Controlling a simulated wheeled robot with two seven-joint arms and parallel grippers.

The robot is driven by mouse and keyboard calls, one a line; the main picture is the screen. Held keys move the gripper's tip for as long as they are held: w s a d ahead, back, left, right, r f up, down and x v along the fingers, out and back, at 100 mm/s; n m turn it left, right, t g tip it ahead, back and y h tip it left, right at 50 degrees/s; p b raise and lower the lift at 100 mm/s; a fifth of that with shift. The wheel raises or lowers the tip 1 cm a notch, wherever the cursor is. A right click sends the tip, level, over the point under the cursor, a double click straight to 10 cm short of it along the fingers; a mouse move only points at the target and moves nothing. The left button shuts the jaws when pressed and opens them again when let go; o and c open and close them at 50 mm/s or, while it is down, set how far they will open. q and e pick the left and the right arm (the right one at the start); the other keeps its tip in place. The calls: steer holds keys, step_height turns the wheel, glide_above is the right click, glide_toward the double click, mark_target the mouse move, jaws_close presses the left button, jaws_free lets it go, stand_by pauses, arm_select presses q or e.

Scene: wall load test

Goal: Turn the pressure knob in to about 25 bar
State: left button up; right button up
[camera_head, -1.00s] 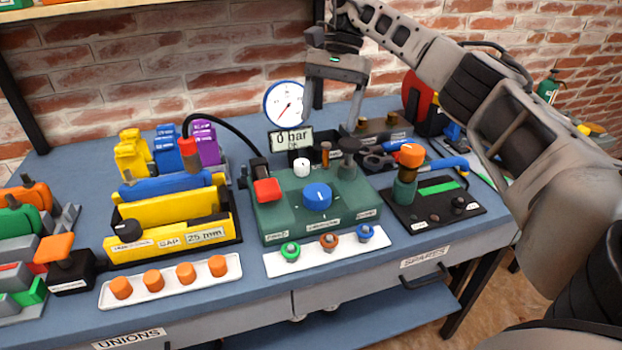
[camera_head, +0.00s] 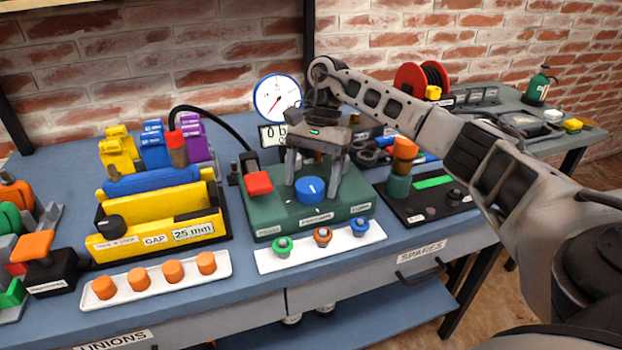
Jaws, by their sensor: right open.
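The blue round knob (camera_head: 309,191) with a white pointer mark sits on top of the green box (camera_head: 268,217); the small label in front of it is too blurred to read surely. My right gripper (camera_head: 312,186) points down over the box, open and empty. Its fingers stand left and right of the knob, seemingly above or just behind it; I cannot tell whether they touch. The white dial gauge (camera_head: 277,97) with a red needle stands behind. The display (camera_head: 271,136) below it shows 0, its right part hidden by my gripper. My left gripper is out of view.
A red block lever (camera_head: 259,183) is close left of the gripper. A white strip (camera_head: 320,252) with three coloured knobs lies in front. The orange-topped green post (camera_head: 400,180) stands right. A yellow gap fixture (camera_head: 160,235) is at left.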

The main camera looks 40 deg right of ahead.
steer(key=shift+a+f, duration=0.1)
steer(key=shift+f, duration=0.15)
steer(key=c, duration=1)
steer(key=shift+s+m, duration=0.1)
steer(key=shift+m, duration=0.2)
